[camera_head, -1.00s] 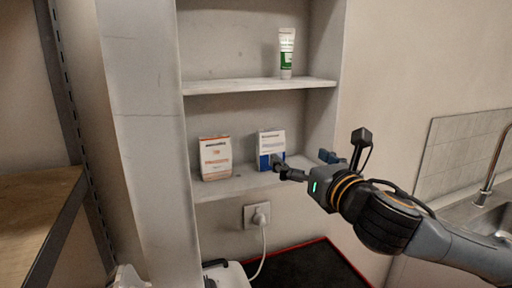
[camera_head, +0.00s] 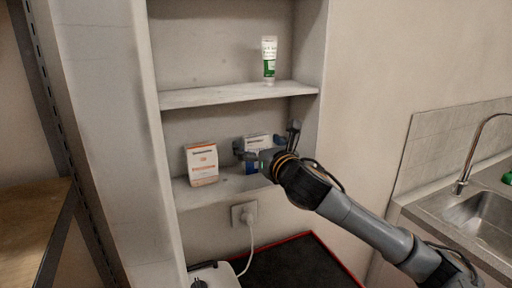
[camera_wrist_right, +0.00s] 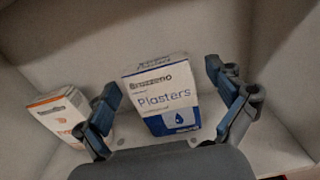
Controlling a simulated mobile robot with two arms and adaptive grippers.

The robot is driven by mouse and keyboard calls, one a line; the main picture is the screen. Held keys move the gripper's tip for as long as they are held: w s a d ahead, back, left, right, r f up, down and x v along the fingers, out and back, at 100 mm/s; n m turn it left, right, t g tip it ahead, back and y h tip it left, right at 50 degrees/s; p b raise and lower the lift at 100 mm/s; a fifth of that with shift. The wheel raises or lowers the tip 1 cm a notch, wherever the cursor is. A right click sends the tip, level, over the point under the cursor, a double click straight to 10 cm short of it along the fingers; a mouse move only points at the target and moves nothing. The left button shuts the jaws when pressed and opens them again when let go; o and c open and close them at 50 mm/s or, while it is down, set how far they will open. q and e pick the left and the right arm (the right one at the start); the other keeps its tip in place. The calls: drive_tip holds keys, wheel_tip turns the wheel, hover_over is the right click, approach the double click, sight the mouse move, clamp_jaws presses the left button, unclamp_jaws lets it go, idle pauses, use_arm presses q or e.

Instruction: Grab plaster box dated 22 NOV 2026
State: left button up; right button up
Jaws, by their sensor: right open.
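A white and blue box marked "Plasters" (camera_wrist_right: 163,98) stands on the lower shelf. In the head view this plaster box (camera_head: 257,142) is mostly hidden behind my right gripper (camera_head: 268,145). In the right wrist view my right gripper (camera_wrist_right: 167,105) is open, with one blue finger on each side of the plaster box and gaps to it. No date can be read on the box. A white and orange box (camera_head: 201,164) stands to the left on the same shelf. It also shows in the right wrist view (camera_wrist_right: 62,115), left of the left finger.
A white and green tube (camera_head: 269,60) stands on the upper shelf (camera_head: 238,95). The lower shelf (camera_head: 224,188) has a side wall close on the right. A plug with a cable (camera_head: 247,216) sits below it. A sink (camera_head: 482,212) is at the right.

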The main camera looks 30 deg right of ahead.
drive_tip(key=shift+w, duration=0.5)
drive_tip(key=shift+s, duration=0.2)
drive_tip(key=c, duration=0.4)
drive_tip(key=shift+w, duration=0.1)
drive_tip(key=c, duration=0.7)
drive_tip(key=shift+r, duration=0.15)
drive_tip(key=shift+c, duration=0.2)
